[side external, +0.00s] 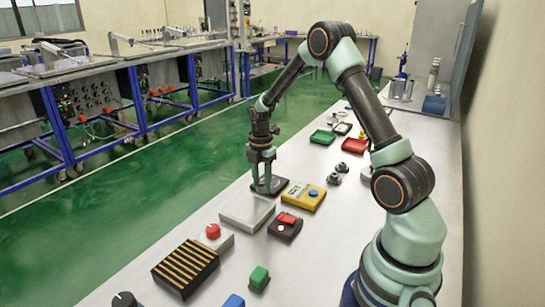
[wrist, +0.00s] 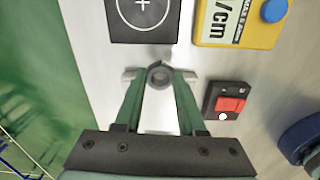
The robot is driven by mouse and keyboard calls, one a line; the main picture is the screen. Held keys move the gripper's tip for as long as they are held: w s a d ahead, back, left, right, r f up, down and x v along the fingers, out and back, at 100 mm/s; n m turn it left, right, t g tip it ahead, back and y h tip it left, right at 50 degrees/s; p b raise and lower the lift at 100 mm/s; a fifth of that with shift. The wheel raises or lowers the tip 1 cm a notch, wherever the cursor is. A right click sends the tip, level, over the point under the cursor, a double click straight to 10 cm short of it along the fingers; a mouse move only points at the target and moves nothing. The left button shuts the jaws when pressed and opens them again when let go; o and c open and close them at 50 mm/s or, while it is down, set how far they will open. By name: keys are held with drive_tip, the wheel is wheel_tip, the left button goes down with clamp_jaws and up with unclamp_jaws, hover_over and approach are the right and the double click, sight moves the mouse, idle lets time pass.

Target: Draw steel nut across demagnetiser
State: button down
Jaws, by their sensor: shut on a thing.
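My gripper (wrist: 160,77) is shut on a dark grey steel nut (wrist: 160,75), gripped from both sides between the green finger ends. The side view shows my gripper (side external: 266,180) pointing down at the black square pad (side external: 279,187); the nut is too small to make out there. In the wrist view this pad (wrist: 130,32), with a white circle and cross, lies just beyond the nut. A flat pale grey plate (side external: 246,211) lies nearer the camera; I cannot tell for sure that it is the demagnetiser. I cannot tell whether the nut touches anything below.
A yellow meter (side external: 305,196) with a blue knob and a dark box with a red switch (side external: 285,226) stand close by. A red-button box (side external: 214,237) and a gold-striped black block (side external: 186,268) lie nearer. Green (side external: 322,137) and red (side external: 354,145) trays stand farther back.

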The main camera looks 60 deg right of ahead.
drive_tip(key=shift+d, duration=0.25)
drive_tip(key=shift+d+r, duration=0.65)
drive_tip(key=shift+r, duration=2.25)
drive_tip(key=shift+r, duration=0.15)
